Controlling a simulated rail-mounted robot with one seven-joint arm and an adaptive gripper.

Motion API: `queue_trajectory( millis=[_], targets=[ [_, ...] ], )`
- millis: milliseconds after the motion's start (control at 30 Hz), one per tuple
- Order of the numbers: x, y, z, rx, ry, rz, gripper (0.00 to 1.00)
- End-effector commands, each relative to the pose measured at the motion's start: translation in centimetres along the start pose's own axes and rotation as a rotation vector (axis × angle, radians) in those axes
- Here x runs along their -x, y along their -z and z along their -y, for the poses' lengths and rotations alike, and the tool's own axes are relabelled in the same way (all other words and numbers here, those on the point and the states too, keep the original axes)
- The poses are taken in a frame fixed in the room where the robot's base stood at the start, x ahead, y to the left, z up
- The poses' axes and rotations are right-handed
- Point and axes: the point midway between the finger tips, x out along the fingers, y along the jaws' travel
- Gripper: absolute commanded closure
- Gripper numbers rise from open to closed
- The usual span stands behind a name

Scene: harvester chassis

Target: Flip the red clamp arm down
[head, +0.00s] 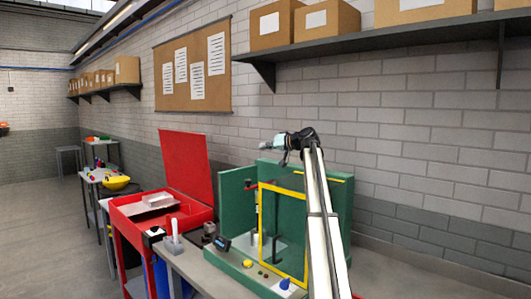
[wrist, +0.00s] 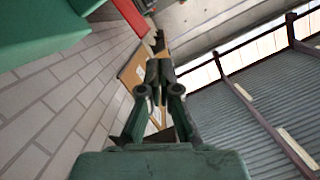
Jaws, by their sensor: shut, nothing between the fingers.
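A green machine (head: 345,195) with a yellow-framed opening (head: 262,235) stands on the bench. A small red part (head: 251,184) shows at its left, beside the yellow frame. It may be the red clamp arm, but it is too small to tell its pose. My gripper (head: 279,142) is raised above the machine's top, apart from the red part. In the wrist view my gripper (wrist: 159,42) has its fingers together and empty, tilted toward the wall and roof. No clamp shows in that view. My arm hides part of the machine's right side.
A red bin with a raised red lid (head: 188,165) stands left of the machine. A shelf with cardboard boxes (head: 272,25) runs along the brick wall above. A cork board (head: 193,68) hangs on the wall. The air left of my gripper is clear.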

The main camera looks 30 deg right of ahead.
Motion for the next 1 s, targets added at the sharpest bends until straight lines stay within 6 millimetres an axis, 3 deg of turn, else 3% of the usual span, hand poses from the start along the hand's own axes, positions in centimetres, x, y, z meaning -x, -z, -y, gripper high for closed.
queue_trajectory(
  millis=[67, 300, 500, 700, 1000],
  targets=[
    [0.1, 1.6, 0.8, 0.001, 0.002, 0.000, 1.00],
    [5.2, 0.9, 1.2, 0.001, -0.002, -0.001, 1.00],
    [8.4, 0.9, 1.6, 0.000, 0.000, 0.000, 1.00],
    [9.9, 1.0, 1.9, 0.000, 0.001, 0.000, 1.00],
    [10.1, 1.1, 1.9, 0.000, 0.001, 0.001, 1.00]
  ],
)
